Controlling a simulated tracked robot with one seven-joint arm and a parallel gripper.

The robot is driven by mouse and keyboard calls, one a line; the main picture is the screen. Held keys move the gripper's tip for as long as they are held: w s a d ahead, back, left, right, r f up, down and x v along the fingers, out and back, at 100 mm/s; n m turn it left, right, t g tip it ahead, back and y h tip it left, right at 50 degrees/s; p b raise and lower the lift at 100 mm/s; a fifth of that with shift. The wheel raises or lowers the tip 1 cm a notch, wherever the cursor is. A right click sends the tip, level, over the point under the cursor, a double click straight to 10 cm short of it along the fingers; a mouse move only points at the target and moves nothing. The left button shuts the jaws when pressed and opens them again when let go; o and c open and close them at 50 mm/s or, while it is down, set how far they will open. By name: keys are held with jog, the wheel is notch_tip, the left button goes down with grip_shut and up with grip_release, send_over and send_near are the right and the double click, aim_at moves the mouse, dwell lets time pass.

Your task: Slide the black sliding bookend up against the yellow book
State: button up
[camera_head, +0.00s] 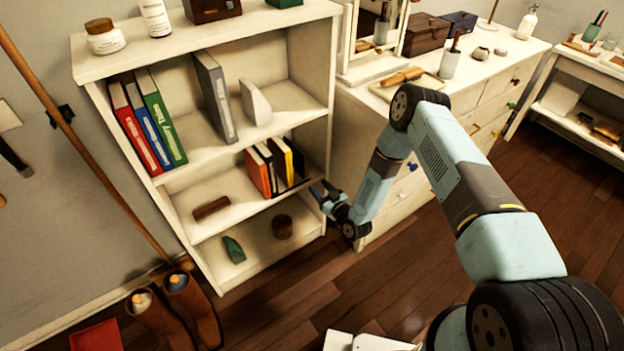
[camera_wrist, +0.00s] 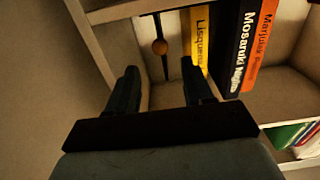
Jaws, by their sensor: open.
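The black sliding bookend (camera_head: 298,161) stands upright on the middle shelf, right of the yellow book (camera_head: 287,158) in the head view. My gripper (camera_head: 320,188) is open at the shelf's front right. In the wrist view, my gripper's fingers (camera_wrist: 161,82) spread to either side of the bookend's line, with nothing held. I cannot tell whether they touch the bookend.
A black book (camera_wrist: 238,45) and an orange book (camera_wrist: 262,45) stand beyond the yellow book. The bookcase's side wall (camera_head: 318,120) is close to my gripper. A brown block (camera_head: 211,208) lies farther left on the shelf. A dresser (camera_head: 355,180) stands at the right.

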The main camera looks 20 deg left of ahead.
aim_at(307, 175)
jog(key=x, duration=0.6)
jog(key=shift+w+a, duration=0.25)
jog(key=shift+a, duration=0.05)
grip_shut()
dwell(0.4)
